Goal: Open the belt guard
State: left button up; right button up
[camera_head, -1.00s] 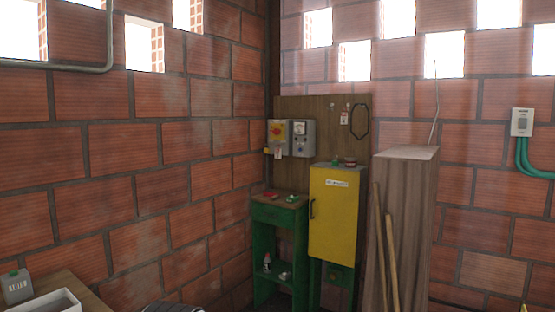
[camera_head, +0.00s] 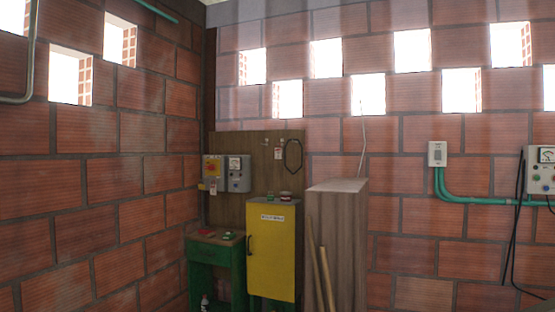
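A yellow panel with a white label and a dark handle on its left edge, which looks like the belt guard (camera_head: 272,262), stands upright and closed in the corner. Its label is too small to read surely. A grey box with a red knob on a yellow plate (camera_head: 212,168) and a grey meter box (camera_head: 238,173) are on the wooden backboard (camera_head: 257,150) above it. Neither of my grippers is in view.
A green stand (camera_head: 216,264) with small items on top is left of the yellow panel. A tall wooden box (camera_head: 340,235) with poles (camera_head: 326,275) leaning on it stands close on the right. A grey control box (camera_head: 541,170) hangs on the right wall. The floor is out of view.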

aim_at(271, 228)
jog(key=i+j+z, duration=0.15)
jog(key=i+j, duration=0.25)
jog(key=i, duration=0.25)
jog(key=i+j+z, duration=0.2)
jog(key=i+j, duration=0.3)
jog(key=i, duration=0.15)
